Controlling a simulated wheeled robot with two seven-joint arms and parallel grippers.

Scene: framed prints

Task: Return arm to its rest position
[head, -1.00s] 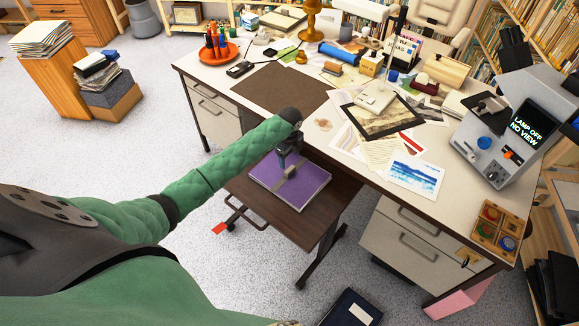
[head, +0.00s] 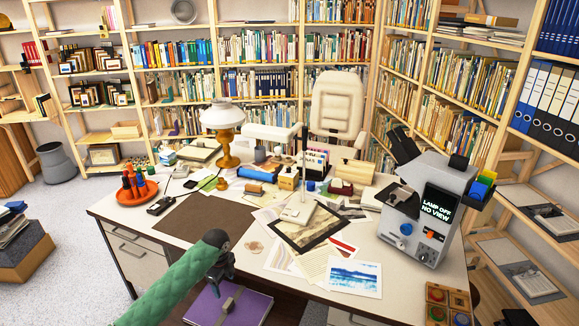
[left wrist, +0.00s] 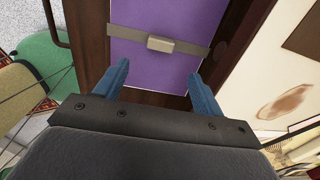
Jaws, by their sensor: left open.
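My left arm in its green quilted sleeve comes in from the lower left of the head view. My left gripper (head: 224,280) is above a purple book or case (head: 246,309) with a grey strap and clasp, which lies on a dark brown surface in front of the desk. In the left wrist view the two blue fingers (left wrist: 158,90) are spread apart with nothing between them. The purple cover (left wrist: 151,72) and its clasp (left wrist: 159,44) lie beyond the fingertips. My right gripper is not in view.
The cluttered desk (head: 125,219) holds a brown mat (head: 205,218), a framed print (head: 312,232), a brass lamp (head: 226,150) and a grey viewer machine (head: 423,215) reading "LAMP OFF NO VIEW". A white chair (head: 337,105) and full bookshelves stand behind. Floor shows at the left.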

